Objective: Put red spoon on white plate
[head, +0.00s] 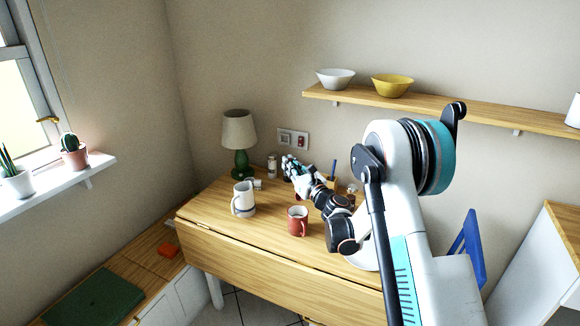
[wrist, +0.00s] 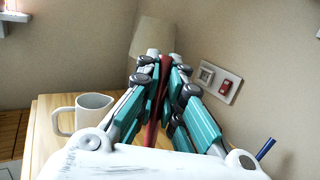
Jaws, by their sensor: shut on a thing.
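My gripper (wrist: 162,60) is shut on the red spoon (wrist: 152,128), whose dark red length shows between the teal fingers in the wrist view. In the head view my gripper (head: 289,163) is raised over the back of the wooden table, right of the lamp. The spoon is too small or hidden to make out there.
A white mug (head: 243,199) and a red mug (head: 298,221) stand on the table (head: 250,245). A green lamp with a beige shade (head: 239,131) stands at its back left corner. A wall shelf (head: 450,106) holds a white bowl (head: 336,78) and a yellow bowl (head: 393,85).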

